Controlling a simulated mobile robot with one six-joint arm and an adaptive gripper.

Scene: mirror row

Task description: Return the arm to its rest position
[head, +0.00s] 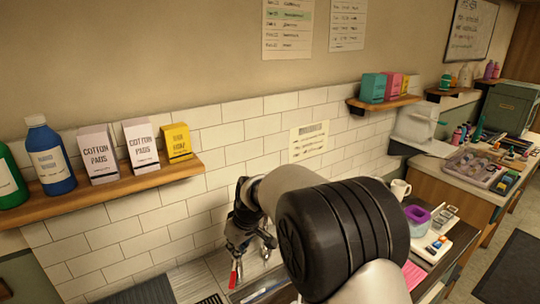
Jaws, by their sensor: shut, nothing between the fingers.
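My arm rises from the bottom of the head view and reaches left over the counter, its large black joint covering much of the middle. My gripper (252,262) hangs at the arm's far end, pointing down in front of the white tiled wall (224,134). Its fingers are shut with nothing between them. A small red-tipped item (234,275) shows just below and left of the fingers; whether they touch it is hard to tell.
A wooden shelf (110,192) at left holds bottles and cotton pad boxes. A second shelf (384,103) holds coloured boxes. Right of my arm are a white mug (400,188), a purple-rimmed container (417,215) and a crowded side counter. Open floor lies at far right.

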